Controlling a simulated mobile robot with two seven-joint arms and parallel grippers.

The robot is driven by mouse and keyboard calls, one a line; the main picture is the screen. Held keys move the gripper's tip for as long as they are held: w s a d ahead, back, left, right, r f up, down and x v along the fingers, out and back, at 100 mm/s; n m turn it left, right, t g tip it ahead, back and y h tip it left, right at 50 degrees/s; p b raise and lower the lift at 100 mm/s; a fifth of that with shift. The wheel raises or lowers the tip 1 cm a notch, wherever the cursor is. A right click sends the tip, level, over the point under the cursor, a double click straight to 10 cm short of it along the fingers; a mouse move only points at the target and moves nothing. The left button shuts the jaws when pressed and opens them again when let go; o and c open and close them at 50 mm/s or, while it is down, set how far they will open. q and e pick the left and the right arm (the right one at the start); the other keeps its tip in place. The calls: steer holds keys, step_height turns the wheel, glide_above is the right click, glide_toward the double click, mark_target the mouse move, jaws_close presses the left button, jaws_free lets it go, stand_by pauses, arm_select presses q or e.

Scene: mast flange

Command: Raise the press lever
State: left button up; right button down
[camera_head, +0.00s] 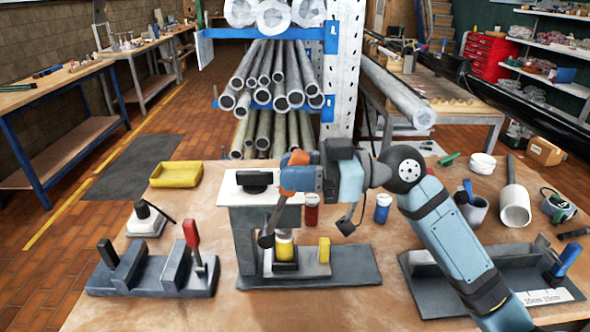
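The press (243,240) stands in the middle of the workbench, with a grey column, a white top plate (232,197) and a black part (254,181) on top. A yellow cylinder (285,249) sits upright in a black holder on its base, beside a yellow upright piece (324,250). I cannot clearly pick out the press lever; the right side of the press top is hidden behind my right gripper. My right gripper (307,231) reaches in from the right in front of the press, its two dark fingers spread wide, with nothing visibly held. My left gripper is out of view.
A fixture with a red handle (191,233) stands left of the press. A grey fixture with a blue handle (565,260) is at right. A yellow tray (176,174), red (312,209) and blue-topped (382,208) containers stand behind. The front bench strip is clear.

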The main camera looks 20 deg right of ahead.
steer(key=shift+w+a+r+h+p, duration=0.2)
steer(key=shift+a+r+h+p, duration=0.45)
steer(key=shift+p, duration=0.9)
arm_select(q)
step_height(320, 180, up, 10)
steer(key=p, duration=1)
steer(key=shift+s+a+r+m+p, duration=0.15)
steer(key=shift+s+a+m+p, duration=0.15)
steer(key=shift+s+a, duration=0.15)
arm_select(e)
steer(key=w+a+g+h, duration=0.1)
steer(key=a+h, duration=0.3)
steer(key=a, duration=0.2)
steer(key=shift+w+f+g+h, duration=0.3)
steer(key=shift+w+g+h, duration=0.05)
steer(key=shift+g, duration=0.05)
steer(key=c, duration=1)
jaws_free()
steer(key=shift+o, duration=0.6)
steer(key=shift+a, duration=0.15)
